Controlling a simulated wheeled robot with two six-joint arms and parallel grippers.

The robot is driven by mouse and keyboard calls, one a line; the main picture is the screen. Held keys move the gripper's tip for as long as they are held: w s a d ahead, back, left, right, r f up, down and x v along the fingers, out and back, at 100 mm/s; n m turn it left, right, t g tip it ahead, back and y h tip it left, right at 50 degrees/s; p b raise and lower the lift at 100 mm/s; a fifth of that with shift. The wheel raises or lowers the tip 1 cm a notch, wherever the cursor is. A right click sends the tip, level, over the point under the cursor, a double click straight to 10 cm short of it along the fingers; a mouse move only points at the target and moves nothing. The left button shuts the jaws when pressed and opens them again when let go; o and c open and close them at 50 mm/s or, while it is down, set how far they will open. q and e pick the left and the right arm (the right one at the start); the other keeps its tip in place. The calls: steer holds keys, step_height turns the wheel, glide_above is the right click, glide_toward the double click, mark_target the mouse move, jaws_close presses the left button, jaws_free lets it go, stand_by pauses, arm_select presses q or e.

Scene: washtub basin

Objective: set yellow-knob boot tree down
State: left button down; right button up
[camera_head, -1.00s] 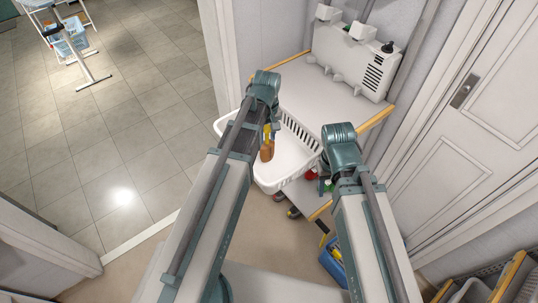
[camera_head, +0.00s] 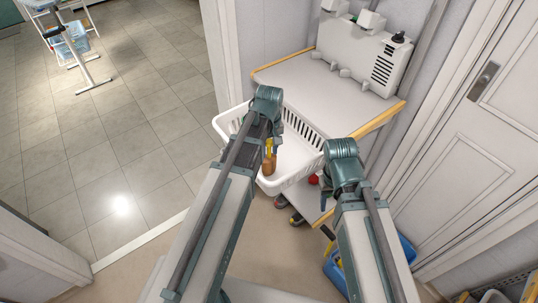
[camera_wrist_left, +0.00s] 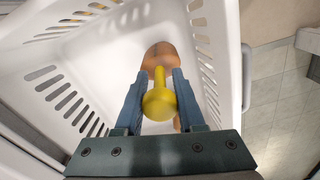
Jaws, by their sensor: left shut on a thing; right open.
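The yellow-knob boot tree has a yellow knob (camera_wrist_left: 159,104) and a brown wooden body (camera_head: 269,167). My left gripper (camera_head: 268,142) is shut on it at the yellow part, with the wooden end pointing down. In the left wrist view, the gripper (camera_wrist_left: 157,88) has a finger on each side of the yellow stem. The boot tree is over the inside of a white slotted basket (camera_head: 300,176). I cannot tell whether its lower end touches the basket floor. My right gripper (camera_head: 327,196) is open beside the basket's right end, its fingers mostly hidden by its wrist.
The basket is in front of a white, yellow-edged worktop (camera_head: 330,92) with a clear surface. A white vented unit (camera_head: 362,55) stands at its back. A red round thing (camera_head: 313,180) is below, near the right gripper. A blue container (camera_head: 334,268) is on the floor at lower right.

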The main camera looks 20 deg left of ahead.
arm_select(q)
steer(key=shift+f, duration=0.1)
arm_select(e)
steer(key=shift+f, duration=0.15)
arm_select(q)
steer(key=shift+f, duration=0.1)
arm_select(e)
steer(key=shift+f, duration=0.1)
arm_select(q)
steer(key=shift+f, duration=0.15)
steer(key=c, duration=0.5)
jaws_free()
steer(key=shift+r, duration=0.25)
step_height(320, 180, up, 12)
steer(key=p, duration=1.2)
steer(key=shift+s, duration=0.1)
steer(key=s+d+m, duration=0.3)
steer(key=s, duration=0.2)
steer(key=s+d+m, duration=0.4)
steer(key=s+d+m+y, duration=0.1)
steer(key=s+d+m, duration=0.2)
steer(key=s+m, duration=0.1)
steer(key=shift+s+d, duration=0.35)
steer(key=shift+s, duration=0.45)
arm_select(e)
step_height(320, 180, up, 12)
